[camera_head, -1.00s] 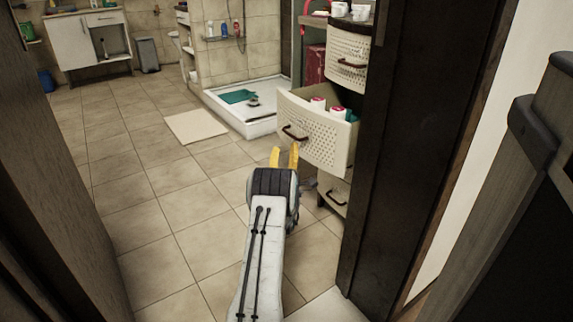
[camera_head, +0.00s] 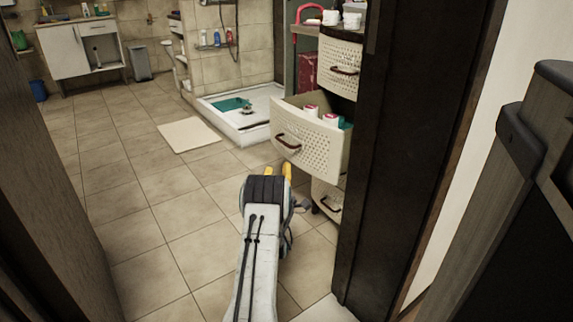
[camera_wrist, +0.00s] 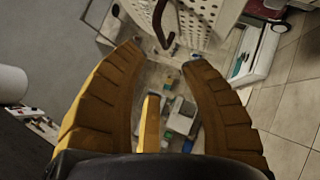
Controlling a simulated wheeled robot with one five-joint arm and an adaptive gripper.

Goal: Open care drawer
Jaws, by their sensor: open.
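A cream cabinet with perforated drawer fronts stands right of centre in the head view. Its middle drawer (camera_head: 318,143) is pulled out, with a brown handle (camera_head: 288,142) and red-and-white and teal items (camera_head: 325,115) inside. The upper drawer (camera_head: 340,68) and lower drawer (camera_head: 326,200) are further back. My gripper (camera_head: 278,168) has its yellow fingers just below and in front of the middle drawer's handle. In the wrist view my gripper (camera_wrist: 168,62) is open and empty. A dark red handle (camera_wrist: 160,22) on a perforated front (camera_wrist: 205,18) lies beyond the fingertips, apart from them.
A dark door frame (camera_head: 400,160) stands close on the right, and a brown panel (camera_head: 45,190) on the left. Tiled floor (camera_head: 180,220) is open left of my arm. A shower tray (camera_head: 250,125) and bath mat (camera_head: 190,134) lie behind. Several small objects (camera_wrist: 178,115) show between the fingers.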

